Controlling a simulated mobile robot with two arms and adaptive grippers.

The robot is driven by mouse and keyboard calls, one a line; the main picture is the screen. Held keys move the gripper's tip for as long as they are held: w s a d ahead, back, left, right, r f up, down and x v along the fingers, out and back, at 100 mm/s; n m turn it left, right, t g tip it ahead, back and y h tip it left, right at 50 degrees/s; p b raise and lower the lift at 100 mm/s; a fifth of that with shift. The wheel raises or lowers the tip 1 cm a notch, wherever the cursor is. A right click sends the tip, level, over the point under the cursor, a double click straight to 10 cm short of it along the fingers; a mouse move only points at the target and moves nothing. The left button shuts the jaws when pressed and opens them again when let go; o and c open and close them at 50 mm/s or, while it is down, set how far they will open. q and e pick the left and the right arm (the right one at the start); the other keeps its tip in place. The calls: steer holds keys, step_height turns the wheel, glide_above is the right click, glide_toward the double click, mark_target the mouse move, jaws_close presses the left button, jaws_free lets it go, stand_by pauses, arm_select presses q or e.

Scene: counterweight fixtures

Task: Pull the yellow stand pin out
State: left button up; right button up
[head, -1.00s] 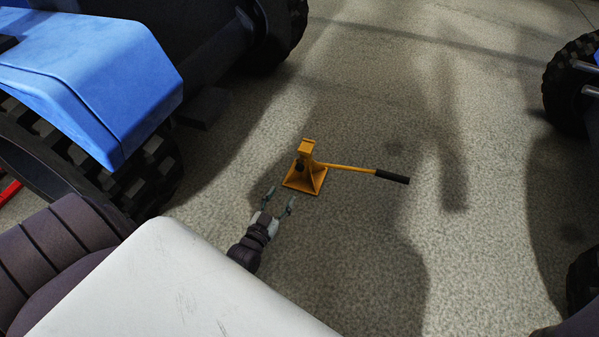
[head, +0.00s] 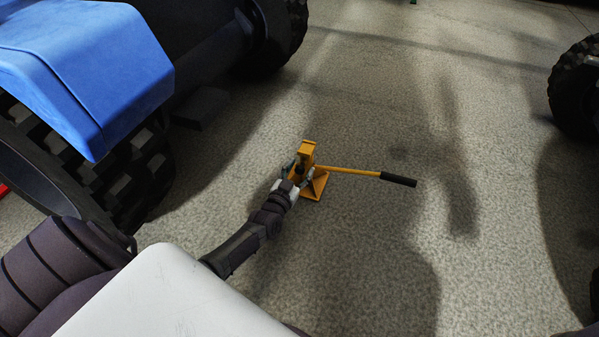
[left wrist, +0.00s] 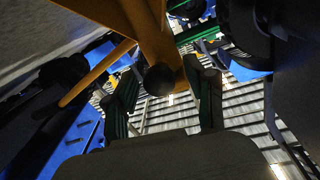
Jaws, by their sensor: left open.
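The yellow stand (head: 308,150) is upright on the floor, with a square base and a long yellow lever (head: 345,171) reaching right to a black grip. In the left wrist view, the stand (left wrist: 155,40) fills the top middle. A dark round knob (left wrist: 160,80), which looks like the end of the stand pin, faces the camera there. My left gripper (head: 298,174) is at the near side of the stand, its fingers apart. In the left wrist view, the knob shows between the two open fingers; I cannot tell whether they touch it. My right gripper is not seen.
A blue machine (head: 85,65) with large black tires stands at the left. Another black tire (head: 575,95) is at the right edge. The concrete floor (head: 400,110) around the stand is clear.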

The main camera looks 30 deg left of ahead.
mark_target(299, 172)
arm_select(q)
jaws_close()
steer(key=s+p, duration=0.2)
steer(key=s, duration=0.1)
steer(key=shift+d+r+p, duration=0.15)
steer(key=shift+d+p, duration=0.2)
steer(key=shift+p, duration=0.05)
steer(key=shift+s, duration=0.2)
steer(key=shift+f, duration=0.2)
jaws_free()
steer(key=shift+w, duration=0.1)
